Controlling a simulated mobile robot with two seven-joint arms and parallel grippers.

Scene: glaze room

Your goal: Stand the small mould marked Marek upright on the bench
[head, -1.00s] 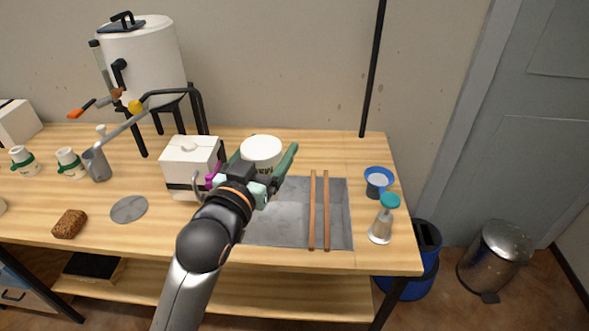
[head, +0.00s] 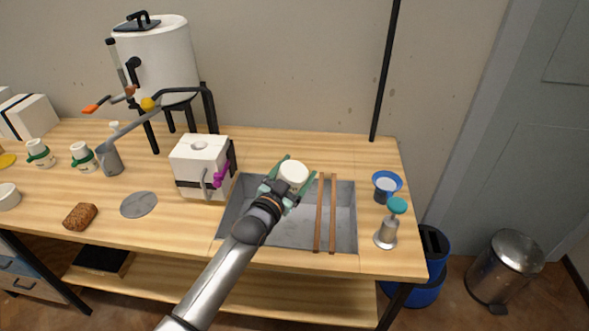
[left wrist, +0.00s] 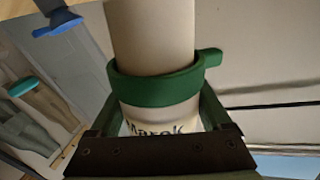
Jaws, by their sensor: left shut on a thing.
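The small mould (head: 293,175) is white, and its round end faces my head camera. In the left wrist view the mould (left wrist: 150,35) shows a green band with a tab and the dark lettering "Marek", partly covered by the gripper. My left gripper (head: 299,166) is shut on it and holds it above the grey basin. The gripper's fingers (left wrist: 160,115) lie on either side of it in the left wrist view. I cannot tell its exact tilt. My right gripper is not in view. The wooden bench (head: 275,148) has bare wood behind the basin.
The basin (head: 345,215) is sunk into the bench, with two wooden bars (head: 326,215) across it. A white block mould (head: 200,160) stands left of it. A blue bowl (head: 386,186) and a pump bottle (head: 388,235) stand right. Two green-banded moulds (head: 40,153) (head: 83,157) stand left.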

